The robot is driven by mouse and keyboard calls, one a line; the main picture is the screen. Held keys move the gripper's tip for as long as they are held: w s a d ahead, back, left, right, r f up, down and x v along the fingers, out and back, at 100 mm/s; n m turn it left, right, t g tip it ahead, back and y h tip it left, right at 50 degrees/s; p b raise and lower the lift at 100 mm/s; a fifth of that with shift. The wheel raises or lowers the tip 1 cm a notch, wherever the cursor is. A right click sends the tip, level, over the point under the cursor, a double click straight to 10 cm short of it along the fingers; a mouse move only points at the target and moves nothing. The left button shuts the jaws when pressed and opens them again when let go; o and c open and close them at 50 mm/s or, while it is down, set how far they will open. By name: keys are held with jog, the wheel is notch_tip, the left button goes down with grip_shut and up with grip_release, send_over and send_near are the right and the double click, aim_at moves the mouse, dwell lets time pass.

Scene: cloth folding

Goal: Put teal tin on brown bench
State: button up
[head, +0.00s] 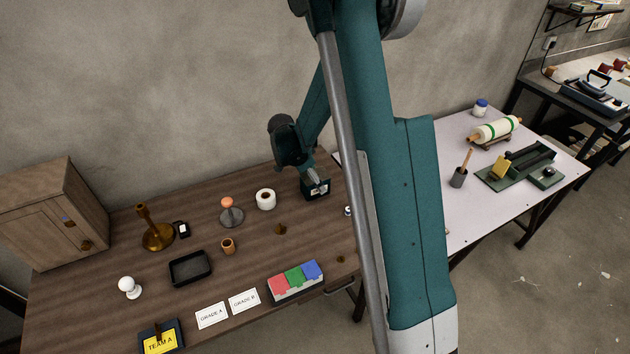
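The brown bench (235,278) is the dark wooden table filling the lower left of the head view. My gripper (318,190) is over the back right part of this bench, small and dark at the end of my teal arm. A dark, boxy shape with a pale patch shows at its end; I cannot tell whether this is part of the gripper or something held. I cannot make out its fingers. I see no thing that is clearly a teal tin; my large arm link hides the bench's right end and part of the pale table.
On the bench stand a wooden cabinet (52,212), a brass stand (157,234), a black tray (190,268), a white roll (265,199) and colored blocks (295,281). The pale table (480,222) at right holds a rolling pin (495,129) and a green press (520,168).

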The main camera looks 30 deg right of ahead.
jog(key=shift+r, duration=0.2)
jog(key=shift+p+v, duration=0.7)
jog(key=shift+v, duration=5.3)
jog(key=s+a+r+n+t+y, duration=0.1)
jog(key=s+a+r+n+t, duration=0.2)
jog(key=s+r, duration=0.45)
jog(key=s+a+r+n+y, duration=0.1)
jog(key=s+a+r+n, duration=0.3)
jog(key=s+r+n, duration=0.3)
jog(key=s+a+r+n+t+y, duration=0.1)
jog(key=s+a+r+n+t, duration=0.1)
jog(key=s, duration=0.7)
jog(key=s+a+r+n+t+y, duration=0.1)
jog(key=s+a+r+n+t, duration=0.1)
jog(key=s+a+n, duration=0.2)
jog(key=s+n, duration=0.2)
jog(key=s, duration=0.2)
jog(key=shift+s+a, duration=0.2)
jog(key=shift+s, duration=0.15)
